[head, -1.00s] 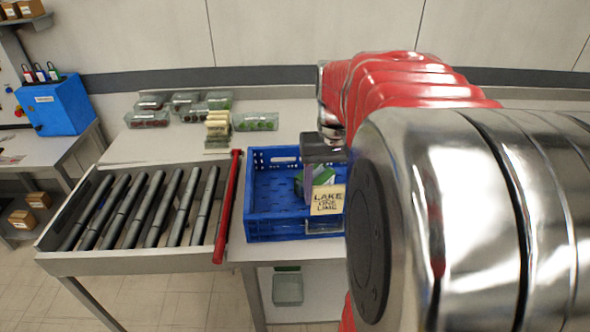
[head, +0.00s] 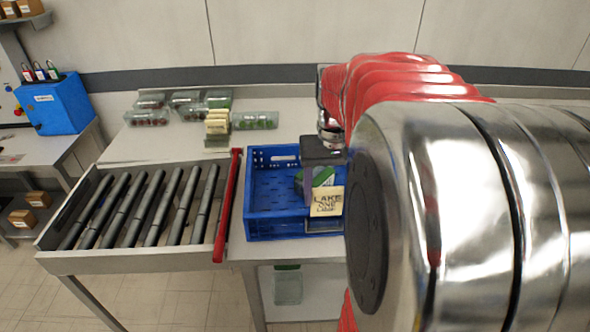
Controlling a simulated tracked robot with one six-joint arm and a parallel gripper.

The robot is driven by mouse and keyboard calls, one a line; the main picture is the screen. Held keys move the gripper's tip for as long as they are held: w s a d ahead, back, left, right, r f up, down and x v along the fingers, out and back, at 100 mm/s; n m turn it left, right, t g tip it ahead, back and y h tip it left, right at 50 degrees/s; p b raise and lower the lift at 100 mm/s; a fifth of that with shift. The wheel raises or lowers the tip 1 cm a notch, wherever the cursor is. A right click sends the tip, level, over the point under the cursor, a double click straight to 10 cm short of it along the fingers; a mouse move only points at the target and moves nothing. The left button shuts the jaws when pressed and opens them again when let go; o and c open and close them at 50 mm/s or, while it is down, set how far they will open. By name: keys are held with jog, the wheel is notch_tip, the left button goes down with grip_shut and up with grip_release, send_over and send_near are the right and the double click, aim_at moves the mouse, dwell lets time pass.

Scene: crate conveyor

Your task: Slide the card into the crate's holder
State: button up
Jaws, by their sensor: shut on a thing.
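The card (head: 327,201) is cream with dark lettering that reads roughly "LAKE ONE". It stands upright in front of the blue crate's near wall, towards its right end. The crate (head: 275,226) sits on the table beside the conveyor. The crate's holder (head: 325,226) shows partly as a pale frame on the near wall below the card; I cannot tell whether the card's lower edge is inside it. My gripper (head: 323,183) is over the crate, shut on the card's top edge. My arm hides the crate's right side.
A clear pack with green contents (head: 319,177) lies in the crate. A red bar (head: 228,205) separates the crate from the roller conveyor (head: 140,210). Several clear punnets (head: 255,120) and a stack of cream cards (head: 216,122) are at the back. The conveyor is empty.

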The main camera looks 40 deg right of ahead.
aim_at(327, 203)
jog(key=shift+f, duration=2)
dwell(0.9)
jog(key=shift+s+f, duration=0.15)
jog(key=shift+f, duration=0.3)
jog(key=o, duration=0.8)
jog(key=shift+r, duration=0.1)
jog(key=shift+o, duration=0.3)
jog(key=shift+r, duration=3.6)
jog(key=shift+a, duration=0.1)
jog(key=s+a+n+t, duration=0.1)
jog(key=a+n+t, duration=0.1)
jog(key=a, duration=0.9)
jog(key=s+a+n+t, duration=0.2)
jog(key=a+n+t, duration=0.1)
jog(key=a, duration=0.9)
jog(key=shift+s+n+t, duration=0.25)
jog(key=shift+n+t, duration=0.05)
jog(key=shift+n, duration=0.4)
